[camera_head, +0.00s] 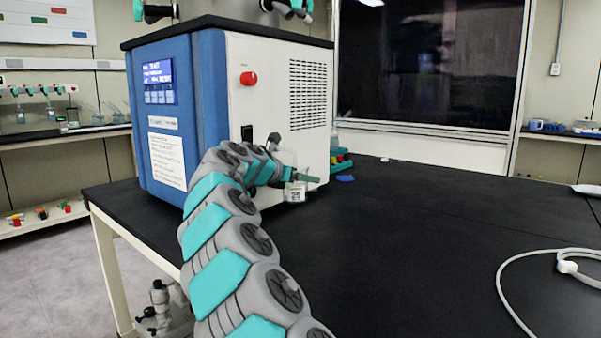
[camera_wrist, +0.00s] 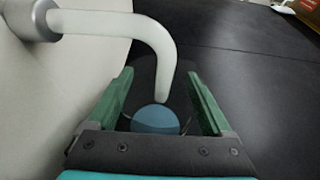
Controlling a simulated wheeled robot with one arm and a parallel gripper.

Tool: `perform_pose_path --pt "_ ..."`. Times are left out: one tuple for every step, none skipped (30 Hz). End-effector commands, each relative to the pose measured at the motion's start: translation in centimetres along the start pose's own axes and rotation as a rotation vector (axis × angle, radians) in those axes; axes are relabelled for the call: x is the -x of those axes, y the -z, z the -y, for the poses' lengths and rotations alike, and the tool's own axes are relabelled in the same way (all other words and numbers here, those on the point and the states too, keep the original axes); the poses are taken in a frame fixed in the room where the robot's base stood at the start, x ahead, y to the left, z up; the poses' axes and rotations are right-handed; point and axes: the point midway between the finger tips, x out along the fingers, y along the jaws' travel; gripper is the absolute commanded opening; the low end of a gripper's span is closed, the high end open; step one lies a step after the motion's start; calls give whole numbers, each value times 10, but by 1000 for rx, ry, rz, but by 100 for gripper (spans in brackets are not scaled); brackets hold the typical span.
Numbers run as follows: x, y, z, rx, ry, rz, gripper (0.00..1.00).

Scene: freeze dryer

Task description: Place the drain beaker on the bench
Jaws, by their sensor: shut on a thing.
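My gripper (camera_head: 306,179) is beside the white side wall of the freeze dryer (camera_head: 285,95), low over the black bench (camera_head: 420,215). In the wrist view, my gripper's two green fingers (camera_wrist: 160,80) stand apart with a round blue thing (camera_wrist: 155,118) between them. I take this for the drain beaker, its blue part seen from above; its walls are hard to make out. The white drain pipe (camera_wrist: 150,33) comes from the dryer's wall and bends down, its tip just above the blue part.
A blue cap-like thing (camera_head: 345,178) lies on the bench just right of my gripper. A green rack (camera_head: 342,160) stands behind it, by the dryer. A white cable (camera_head: 520,262) lies at the bench's right. The middle of the bench is clear.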

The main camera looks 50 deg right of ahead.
Motion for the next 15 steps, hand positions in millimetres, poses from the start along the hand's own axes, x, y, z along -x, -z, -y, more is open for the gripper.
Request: perform_pose_path --pt "-3 5 2 0 5 -1 14" --pt "-4 8 2 1 6 -1 14" --pt "-5 12 2 2 6 -1 14" --pt "-6 16 2 3 5 -1 14" --pt "-7 18 1 2 4 -1 14" --pt "-8 21 1 2 3 1 14" --pt "-9 23 2 1 3 1 14" --pt "-10 26 1 0 2 2 14" --pt "-13 33 1 -2 0 2 14" --pt "-13 36 0 -2 0 2 14" --pt "-14 38 0 -1 0 2 14" --pt "-15 40 0 -1 0 2 14" --pt "-16 41 1 0 0 2 14" --pt "-16 43 1 0 1 2 14" --pt "-17 44 1 0 1 2 14"
